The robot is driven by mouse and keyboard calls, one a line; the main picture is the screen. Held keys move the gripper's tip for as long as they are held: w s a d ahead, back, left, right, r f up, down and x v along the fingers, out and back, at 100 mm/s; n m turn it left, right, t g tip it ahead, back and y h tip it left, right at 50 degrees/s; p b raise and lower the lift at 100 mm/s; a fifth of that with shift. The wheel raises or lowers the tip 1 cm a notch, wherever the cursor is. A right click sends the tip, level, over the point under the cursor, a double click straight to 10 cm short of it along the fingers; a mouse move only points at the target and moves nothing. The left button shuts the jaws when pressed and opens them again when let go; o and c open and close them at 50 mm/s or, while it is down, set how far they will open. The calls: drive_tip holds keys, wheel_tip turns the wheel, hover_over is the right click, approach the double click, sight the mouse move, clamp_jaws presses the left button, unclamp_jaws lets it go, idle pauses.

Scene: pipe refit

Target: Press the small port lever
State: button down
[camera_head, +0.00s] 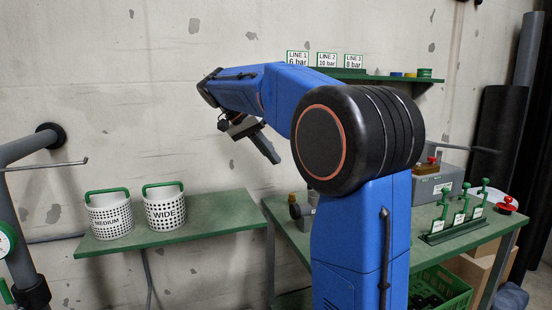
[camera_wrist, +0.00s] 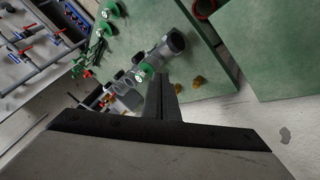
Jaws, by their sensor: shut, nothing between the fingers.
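My gripper (camera_head: 268,151) hangs from the end of my blue arm, shut and empty, in front of the wall and above the gap between two green benches. In the wrist view its closed fingers (camera_wrist: 161,82) point at grey pipe fittings on the bench. Several green levers or handles (camera_head: 461,211) stand in a green rack with white cards at the right; the card text is too small to read. A grey box (camera_head: 438,184) with a red knob stands behind them. I cannot tell which part is the small port lever. My gripper touches nothing.
A perforated MEDIUM basket (camera_head: 110,218) and a WIDE basket (camera_head: 165,211) stand on the left bench (camera_head: 214,222). A grey pipe (camera_head: 12,205) with a rod is at far left. A shelf (camera_head: 390,78) with LINE signs is on the wall. My arm hides part of the right bench.

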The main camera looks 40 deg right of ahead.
drive_tip(key=s+d+f, duration=0.5)
drive_tip(key=d+f, duration=0.1)
drive_tip(key=shift+d, duration=0.15)
idle(0.7)
drive_tip(key=shift+s+n, duration=0.25)
drive_tip(key=shift+n, duration=0.15)
